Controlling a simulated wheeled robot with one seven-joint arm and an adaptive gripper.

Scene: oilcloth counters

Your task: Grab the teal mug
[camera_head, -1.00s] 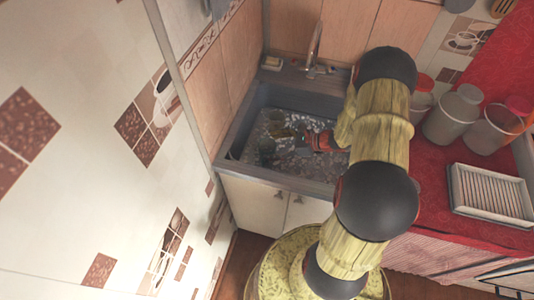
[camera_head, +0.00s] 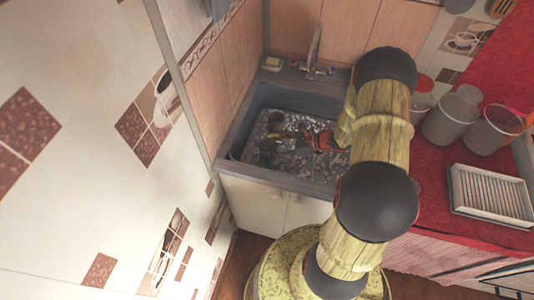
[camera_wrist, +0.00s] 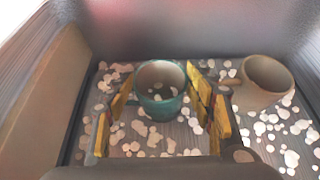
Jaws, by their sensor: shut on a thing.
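The teal mug (camera_wrist: 158,108) stands upright in the sink, its open top facing my wrist camera. My gripper (camera_wrist: 160,82) has a yellow-padded finger on each side of it and is shut on the mug. In the head view my gripper (camera_head: 287,143) reaches down into the sink from the right. The teal mug (camera_head: 266,150) shows there only as a small dark shape at the gripper's end, partly hidden by the fingers.
A brown mug (camera_wrist: 264,84) stands close to the right finger in the wrist view. The grey sink (camera_head: 237,150) has raised walls around it and a pale-spotted floor. A faucet (camera_head: 314,48) stands behind. Canisters and a white rack (camera_head: 457,192) sit on the red counter at right.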

